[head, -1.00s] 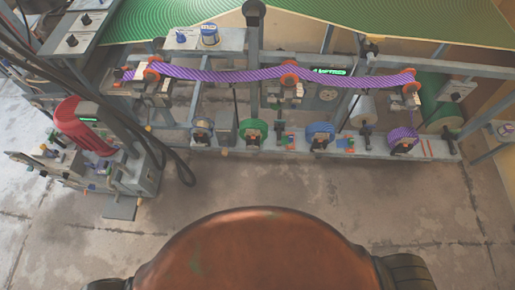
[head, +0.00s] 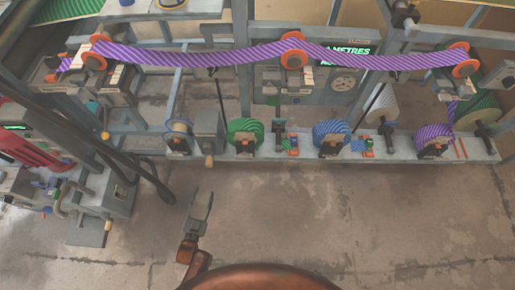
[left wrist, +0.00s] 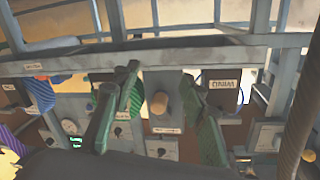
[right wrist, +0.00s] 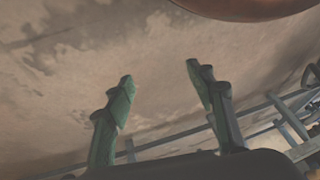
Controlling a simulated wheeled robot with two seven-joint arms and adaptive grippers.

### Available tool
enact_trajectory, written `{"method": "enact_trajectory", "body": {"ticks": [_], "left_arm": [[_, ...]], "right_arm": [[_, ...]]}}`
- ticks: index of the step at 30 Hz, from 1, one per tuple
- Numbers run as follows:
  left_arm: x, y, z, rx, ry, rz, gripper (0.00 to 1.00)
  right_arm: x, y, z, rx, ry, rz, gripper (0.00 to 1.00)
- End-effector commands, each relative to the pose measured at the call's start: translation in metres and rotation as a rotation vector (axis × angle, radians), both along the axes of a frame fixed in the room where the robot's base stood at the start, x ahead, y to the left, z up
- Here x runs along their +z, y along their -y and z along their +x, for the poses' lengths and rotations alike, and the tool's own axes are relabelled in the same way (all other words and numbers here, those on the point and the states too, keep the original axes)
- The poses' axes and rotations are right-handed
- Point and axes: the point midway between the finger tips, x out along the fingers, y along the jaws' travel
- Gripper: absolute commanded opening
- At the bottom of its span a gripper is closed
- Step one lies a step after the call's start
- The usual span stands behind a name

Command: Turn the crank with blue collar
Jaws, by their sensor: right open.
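A grey box (head: 206,125) on the low bench carries a wooden crank knob (head: 208,161) facing me. The knob also shows in the left wrist view (left wrist: 159,102), beyond and between the fingers. I cannot make out a blue collar on it. My left gripper (head: 203,198) is in front of and below the box, clear of the knob. In the left wrist view its fingers (left wrist: 160,74) are spread with nothing held. My right gripper (right wrist: 160,74) is open and empty over bare floor; it is not in the head view.
Green (head: 244,134), blue (head: 332,136) and purple (head: 433,142) striped rolls sit along the bench (head: 390,156). Purple ribbon (head: 200,55) runs above. A machine with a red part (head: 30,150) and dark cables stand at left. The floor in front is clear.

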Motion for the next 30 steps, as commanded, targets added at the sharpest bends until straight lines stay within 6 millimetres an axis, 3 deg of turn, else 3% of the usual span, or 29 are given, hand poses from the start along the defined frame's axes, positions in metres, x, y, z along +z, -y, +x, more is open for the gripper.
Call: {"method": "enact_trajectory", "body": {"ticks": [1, 4, 12, 30], "left_arm": [[-0.007, 0.006, 0.012, -0.003, 0.066, -0.002, 0.40], [0.021, 0.013, 0.033, -0.001, 0.208, -0.005, 0.40], [0.064, 0.019, 0.054, 0.013, 0.394, -0.011, 0.40], [0.093, 0.033, 0.121, 0.014, 0.400, -0.012, 0.40]], "right_arm": [[-0.006, -0.005, 0.004, -0.005, 0.003, 0.016, 0.50], [0.012, -0.012, 0.020, -0.011, 0.032, 0.044, 0.50], [0.041, -0.018, 0.042, -0.017, 0.080, 0.076, 0.50], [0.010, -0.007, 0.045, -0.015, 0.198, 0.050, 0.50]]}}
